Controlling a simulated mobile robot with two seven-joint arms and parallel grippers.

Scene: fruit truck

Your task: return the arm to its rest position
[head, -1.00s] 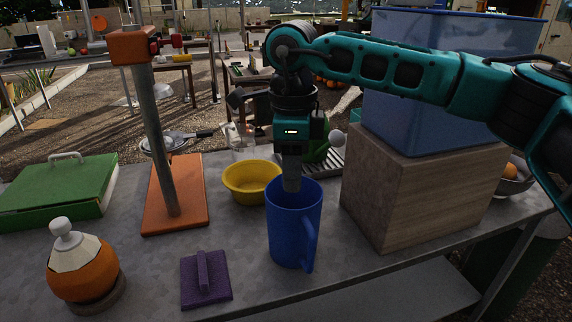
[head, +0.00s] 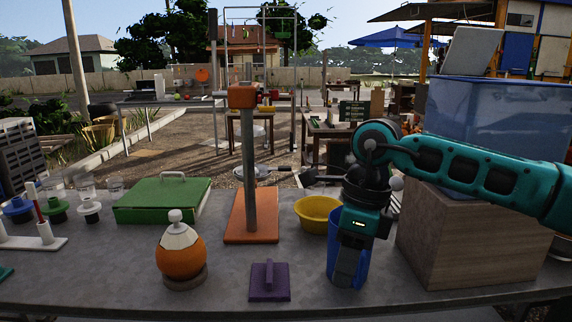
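My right arm comes in from the right, with its teal links raised over the counter. Its gripper (head: 346,270) points down in front of the blue mug (head: 361,262) and hides much of it. The fingers are seen edge-on as one dark block, so I cannot tell if they are open or shut, or whether they touch the mug. No held object shows. My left gripper is not in view.
A wooden block (head: 455,248) bearing a blue bin (head: 500,125) stands close on the right. A yellow bowl (head: 315,216), orange-based post (head: 249,165), purple handled block (head: 269,283), orange jar (head: 180,256) and green case (head: 160,203) stand on the grey counter.

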